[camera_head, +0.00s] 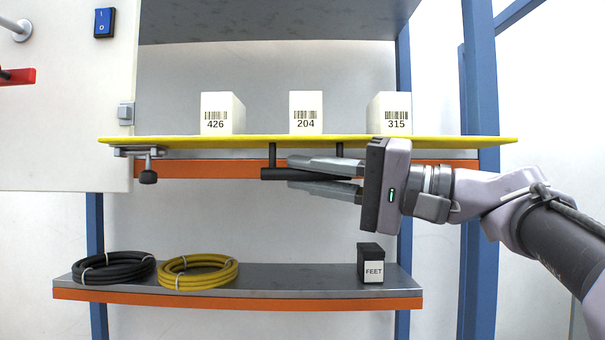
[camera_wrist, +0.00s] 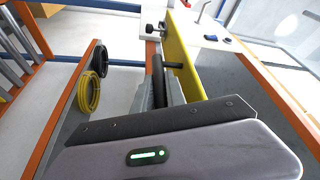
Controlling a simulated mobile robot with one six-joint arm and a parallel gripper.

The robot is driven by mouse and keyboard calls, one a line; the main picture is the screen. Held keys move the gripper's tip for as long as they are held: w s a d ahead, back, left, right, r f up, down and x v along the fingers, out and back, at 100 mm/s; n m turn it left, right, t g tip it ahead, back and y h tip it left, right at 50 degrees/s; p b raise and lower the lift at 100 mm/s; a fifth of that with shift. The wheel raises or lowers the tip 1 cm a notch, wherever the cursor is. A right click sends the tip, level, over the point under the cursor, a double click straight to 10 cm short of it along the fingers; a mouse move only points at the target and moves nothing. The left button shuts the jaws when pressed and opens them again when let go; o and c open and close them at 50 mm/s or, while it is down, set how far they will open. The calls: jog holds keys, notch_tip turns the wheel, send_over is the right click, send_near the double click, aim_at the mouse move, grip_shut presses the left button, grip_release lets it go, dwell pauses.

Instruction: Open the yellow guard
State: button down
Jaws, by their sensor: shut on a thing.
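The yellow guard (camera_head: 450,141) shows nearly edge-on in the head view as a long thin, level strip in front of the upper shelf. Its black bar handle (camera_head: 274,174) sits below the strip on two dark posts. My gripper (camera_head: 291,173) reaches in from the right, shut on the handle, with one finger above and one below it. The fingers hide the handle's right part. In the wrist view the guard (camera_wrist: 185,55) is a yellow panel beside the black handle (camera_wrist: 158,72). A clamp with a black knob (camera_head: 148,177) sits under the guard's left end.
White boxes 426 (camera_head: 216,115), 204 (camera_head: 305,112) and 315 (camera_head: 390,113) stand behind the guard. The lower shelf (camera_head: 300,285) holds black (camera_head: 113,270) and yellow (camera_head: 198,273) hose coils and a FEET box (camera_head: 371,268). A blue post (camera_head: 480,80) rises at right.

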jog(key=c, duration=1.4)
grip_release()
jog(key=shift+o, duration=0.2)
jog(key=v, duration=1.7)
jog(key=shift+d, duration=0.25)
jog(key=shift+f, duration=0.1)
